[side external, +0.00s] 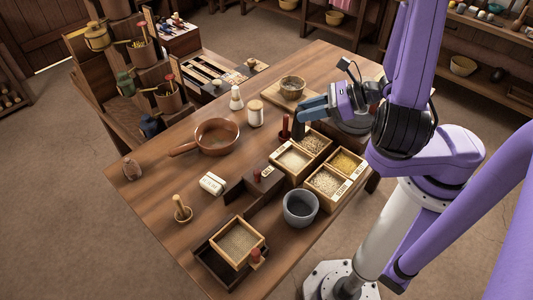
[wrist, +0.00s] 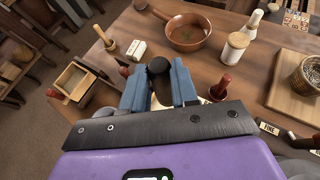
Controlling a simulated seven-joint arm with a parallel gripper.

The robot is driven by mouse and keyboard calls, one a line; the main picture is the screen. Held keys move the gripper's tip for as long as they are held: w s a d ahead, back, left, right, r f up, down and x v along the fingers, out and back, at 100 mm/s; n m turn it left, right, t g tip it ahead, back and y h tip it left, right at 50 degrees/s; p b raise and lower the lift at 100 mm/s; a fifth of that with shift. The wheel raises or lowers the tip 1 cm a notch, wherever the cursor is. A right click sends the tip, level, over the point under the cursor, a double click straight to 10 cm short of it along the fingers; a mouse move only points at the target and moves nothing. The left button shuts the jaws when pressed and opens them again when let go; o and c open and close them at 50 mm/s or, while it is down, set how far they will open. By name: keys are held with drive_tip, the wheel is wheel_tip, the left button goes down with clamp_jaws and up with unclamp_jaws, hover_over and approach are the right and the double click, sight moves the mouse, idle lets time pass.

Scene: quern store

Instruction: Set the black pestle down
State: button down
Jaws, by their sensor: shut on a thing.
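The black pestle (wrist: 158,70) is between the blue fingers of my gripper (wrist: 160,88) in the wrist view, its rounded dark end toward the camera. In the side view my gripper (side external: 313,108) is over the right part of the table, above the grain boxes. A dark shaft, likely the black pestle (side external: 298,130), hangs below the fingers there. It looks roughly upright. Its lower end is close to the boxes, and I cannot tell whether it touches anything. A grey stone mortar (side external: 300,208) stands nearer the front, beside the boxes; its inside looks empty.
Divided grain boxes (side external: 327,182) stand below my gripper. A red-handled tool (side external: 285,127) stands close to its left.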

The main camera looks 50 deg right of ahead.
drive_tip(key=w+a+f, duration=0.1)
drive_tip(key=w+f, duration=0.9)
drive_tip(key=f, duration=0.3)
drive_tip(key=shift+a, duration=0.2)
idle(1.7)
drive_tip(key=shift+f, duration=0.1)
drive_tip(key=c, duration=0.9)
unclamp_jaws()
drive_tip(key=shift+f, duration=0.1)
drive_tip(key=shift+o, duration=0.2)
